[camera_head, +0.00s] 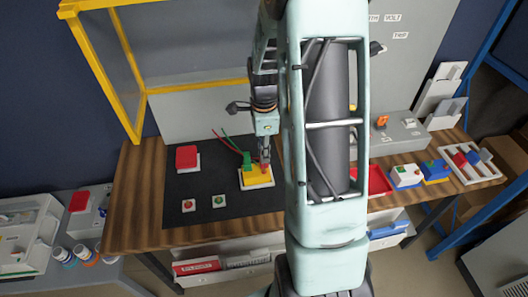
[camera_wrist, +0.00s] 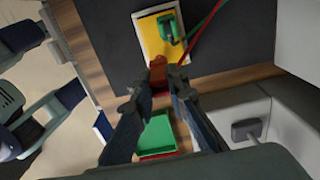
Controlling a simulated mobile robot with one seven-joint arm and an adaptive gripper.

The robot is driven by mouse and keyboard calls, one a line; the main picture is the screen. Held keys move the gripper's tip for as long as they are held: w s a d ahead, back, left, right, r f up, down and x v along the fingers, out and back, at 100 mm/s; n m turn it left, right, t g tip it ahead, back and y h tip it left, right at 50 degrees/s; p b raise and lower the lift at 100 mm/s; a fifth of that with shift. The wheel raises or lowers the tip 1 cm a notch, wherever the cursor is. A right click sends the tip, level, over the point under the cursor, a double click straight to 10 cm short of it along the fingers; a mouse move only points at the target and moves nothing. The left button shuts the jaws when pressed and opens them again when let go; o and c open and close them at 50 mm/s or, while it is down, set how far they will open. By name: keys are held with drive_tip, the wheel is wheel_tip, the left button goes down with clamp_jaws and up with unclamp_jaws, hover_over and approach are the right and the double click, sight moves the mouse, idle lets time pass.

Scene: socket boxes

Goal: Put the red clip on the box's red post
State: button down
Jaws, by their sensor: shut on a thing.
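The yellow box (camera_head: 256,183) sits on a white base on the dark mat; it also shows in the wrist view (camera_wrist: 151,40). My gripper (camera_head: 265,166) is over the box. In the wrist view my gripper (camera_wrist: 165,88) is shut on the red clip (camera_wrist: 158,72), which appears at the near edge of the box. A red cable (camera_wrist: 196,38) runs up from it. A green clip (camera_wrist: 171,29) is on the box's far part with a green cable. The box's red post cannot be made out; whether the clip touches it cannot be told.
A red block (camera_head: 187,157) and two small buttons, red (camera_head: 189,205) and green (camera_head: 219,201), lie left of the box. At right are a red tray (camera_head: 379,182), small socket boxes (camera_head: 406,176) and a white rack (camera_head: 470,163). The mat's left part has free room.

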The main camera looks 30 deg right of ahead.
drive_tip(key=shift+f+b, duration=0.3)
drive_tip(key=shift+b, duration=0.1)
idle(0.4)
drive_tip(key=shift+f+b, duration=0.5)
drive_tip(key=shift+f, duration=0.15)
drive_tip(key=shift+f, duration=0.2)
drive_tip(key=shift+f+b, duration=0.3)
drive_tip(key=shift+b, duration=0.2)
drive_tip(key=c, duration=1.8)
unclamp_jaws()
